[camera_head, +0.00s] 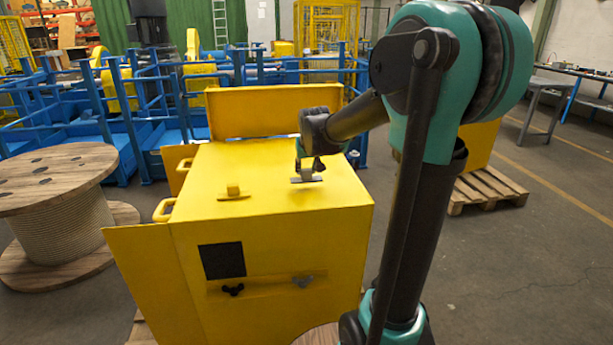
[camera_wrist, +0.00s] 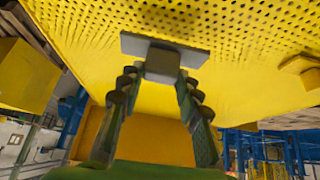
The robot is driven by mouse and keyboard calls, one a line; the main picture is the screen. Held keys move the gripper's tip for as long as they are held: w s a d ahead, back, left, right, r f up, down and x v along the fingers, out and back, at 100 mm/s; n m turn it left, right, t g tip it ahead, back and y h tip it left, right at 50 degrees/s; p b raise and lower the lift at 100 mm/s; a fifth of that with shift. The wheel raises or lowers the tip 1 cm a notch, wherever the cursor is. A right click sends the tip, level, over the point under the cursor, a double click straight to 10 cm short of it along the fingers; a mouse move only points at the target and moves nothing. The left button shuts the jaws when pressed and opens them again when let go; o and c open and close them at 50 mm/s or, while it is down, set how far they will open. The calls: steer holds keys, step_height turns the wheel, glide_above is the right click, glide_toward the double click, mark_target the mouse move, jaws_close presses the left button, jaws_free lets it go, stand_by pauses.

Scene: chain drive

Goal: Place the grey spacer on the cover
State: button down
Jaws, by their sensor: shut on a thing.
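The grey spacer is a flat plate with a small block on it. In the head view the spacer (camera_head: 306,180) is at the top surface of the yellow box, right of its middle; in the wrist view the spacer (camera_wrist: 133,44) lies against or close over a perforated yellow surface. That yellow top (camera_head: 270,195) appears to be the cover; it also shows in the wrist view (camera_wrist: 240,60). My gripper (camera_head: 307,165) is shut on the spacer's block, one finger on each side in the wrist view (camera_wrist: 160,82). I cannot tell whether the plate touches the surface.
A yellow plate with a knob (camera_head: 234,191) lies on the top, left of the spacer; it shows in the wrist view (camera_wrist: 302,68). A raised yellow flap (camera_head: 275,110) stands behind. A cable drum (camera_head: 55,190) is at left, a pallet (camera_head: 485,190) at right.

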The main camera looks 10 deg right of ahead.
steer(key=shift+f, duration=1.4)
steer(key=c, duration=1.1)
jaws_free()
steer(key=shift+o, duration=0.2)
steer(key=v, duration=1.2)
steer(key=s+d+f+g, duration=0.1)
steer(key=s+d+f, duration=0.1)
steer(key=s+f, duration=0.9)
steer(key=s+d+f+g, duration=0.1)
steer(key=s+d+f, duration=0.1)
steer(key=s+f, duration=0.9)
steer(key=shift+s+f+g, duration=0.3)
steer(key=shift+s+f, duration=0.05)
steer(key=shift+s, duration=0.4)
steer(key=shift+d, duration=0.15)
